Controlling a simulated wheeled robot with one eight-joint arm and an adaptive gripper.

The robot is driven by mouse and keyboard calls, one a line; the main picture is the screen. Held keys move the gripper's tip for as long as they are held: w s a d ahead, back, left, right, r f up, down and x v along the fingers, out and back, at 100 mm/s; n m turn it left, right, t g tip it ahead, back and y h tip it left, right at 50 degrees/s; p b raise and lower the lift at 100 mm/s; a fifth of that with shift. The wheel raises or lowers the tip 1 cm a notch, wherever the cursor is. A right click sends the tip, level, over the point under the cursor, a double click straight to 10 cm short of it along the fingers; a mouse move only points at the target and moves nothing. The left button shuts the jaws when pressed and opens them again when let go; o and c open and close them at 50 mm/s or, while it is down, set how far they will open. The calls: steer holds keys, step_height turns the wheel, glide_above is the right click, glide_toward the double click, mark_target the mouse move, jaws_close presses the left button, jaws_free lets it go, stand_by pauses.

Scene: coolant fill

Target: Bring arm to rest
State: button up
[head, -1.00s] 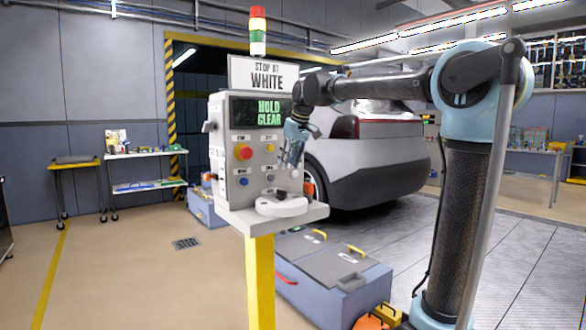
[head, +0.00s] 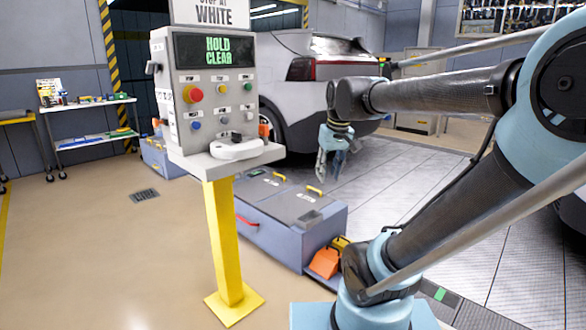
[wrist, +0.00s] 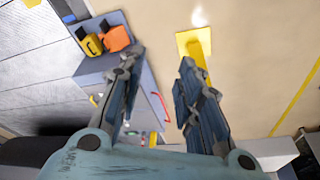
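My gripper (head: 333,158) hangs fingers down at the end of my arm, to the right of the control pedestal (head: 210,85) in the head view. It is clear of the pedestal and in front of the car's rear. In the wrist view my gripper (wrist: 157,75) has its two fingers apart with nothing between the tips, so it is open and empty. The pedestal's screen (head: 205,50) reads "HOLD CLEAR". The sign (head: 212,14) above it is cut by the frame and shows "WHITE". A white handle-shaped part (head: 236,149) sits on the pedestal's shelf.
A blue-grey chest (head: 290,215) stands on the floor below my gripper. Orange (head: 325,263) and yellow items are at its near end. The yellow post (head: 224,240) holds up the pedestal. A silver car (head: 300,90) is behind. Floor at the left is open.

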steer(key=s+d+f+m, duration=0.1)
steer(key=s+d+f, duration=0.3)
steer(key=s+f, duration=0.2)
steer(key=s+d+f+m+h, duration=0.1)
steer(key=s+d+f+m, duration=0.1)
steer(key=s+d+f, duration=0.2)
steer(key=s+f, duration=0.3)
steer(key=f, duration=0.3)
steer(key=shift+s+f+g, duration=0.2)
steer(key=shift+s+g, duration=0.05)
steer(key=shift+g, duration=0.05)
